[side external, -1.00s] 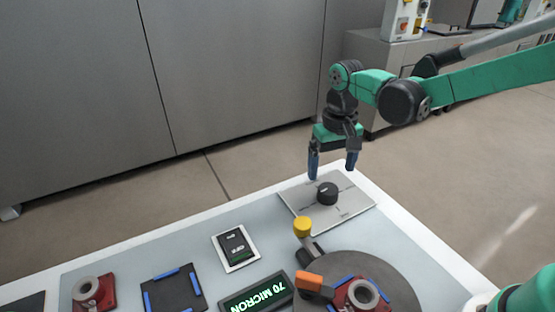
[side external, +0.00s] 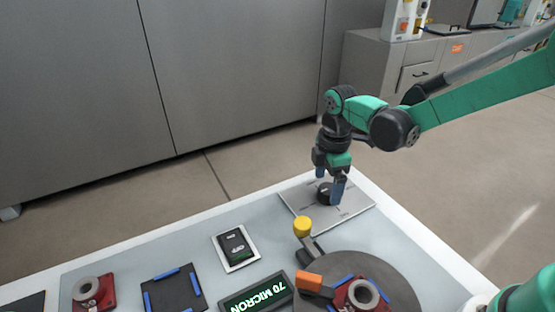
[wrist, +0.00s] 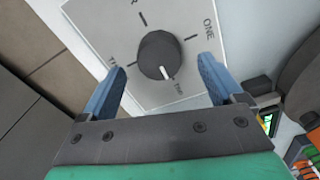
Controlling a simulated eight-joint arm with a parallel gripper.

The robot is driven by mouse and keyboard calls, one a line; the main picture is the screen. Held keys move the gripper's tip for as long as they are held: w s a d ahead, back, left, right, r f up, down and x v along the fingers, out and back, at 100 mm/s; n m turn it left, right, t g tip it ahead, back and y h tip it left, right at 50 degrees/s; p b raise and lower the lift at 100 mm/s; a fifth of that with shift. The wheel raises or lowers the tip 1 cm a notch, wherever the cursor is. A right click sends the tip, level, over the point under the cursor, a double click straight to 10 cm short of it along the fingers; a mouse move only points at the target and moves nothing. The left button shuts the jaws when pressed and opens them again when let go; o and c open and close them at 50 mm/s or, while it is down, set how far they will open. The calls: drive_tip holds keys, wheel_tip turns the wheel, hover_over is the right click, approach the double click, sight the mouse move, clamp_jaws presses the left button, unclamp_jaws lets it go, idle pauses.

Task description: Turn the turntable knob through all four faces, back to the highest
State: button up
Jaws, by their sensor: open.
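The black round knob (wrist: 160,57) sits on a light grey plate (wrist: 110,20) with tick marks and printed labels, one reading "ONE". Its white pointer line points toward the lower label in the wrist view. My gripper (wrist: 160,80) is open, with one blue finger on each side of the knob and gaps showing between. In the side view my gripper (side external: 329,186) is low at the plate (side external: 358,205), and the knob (side external: 324,190) is partly hidden behind a finger. Whether the fingers touch the knob cannot be seen there.
A grey turntable disc (side external: 398,290) carries a red part with a ring (side external: 362,294). A yellow knob (side external: 303,226) and an orange block (side external: 309,280) are beside it. A black switch box (side external: 235,243) lies left.

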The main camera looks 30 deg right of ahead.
drive_tip(key=shift+f, duration=0.9)
drive_tip(key=c, duration=1.3)
drive_tip(key=shift+m, duration=0.3)
